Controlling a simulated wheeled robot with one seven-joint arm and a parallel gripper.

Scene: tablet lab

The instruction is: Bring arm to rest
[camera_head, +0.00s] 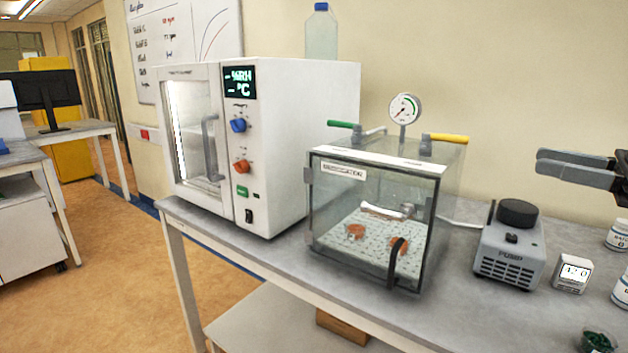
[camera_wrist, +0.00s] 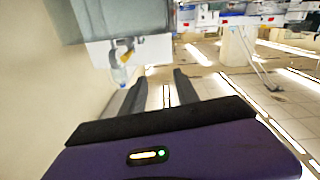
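My gripper (camera_head: 541,163) shows at the right edge of the head view, pointing left. It is in the air above the pump and the right part of the bench, touching nothing. In the wrist view my gripper (camera_wrist: 155,88) has its two dark fingers apart with nothing between them. Most of my arm is outside the head view.
On the bench (camera_head: 455,314) stand a white chamber (camera_head: 285,140), a clear desiccator box (camera_head: 330,205) with a gauge (camera_head: 404,109), a pump (camera_head: 510,255), a small display (camera_head: 573,273) and white jars (camera_head: 618,235). A bottle (camera_head: 321,35) stands on the chamber. Floor at left is open.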

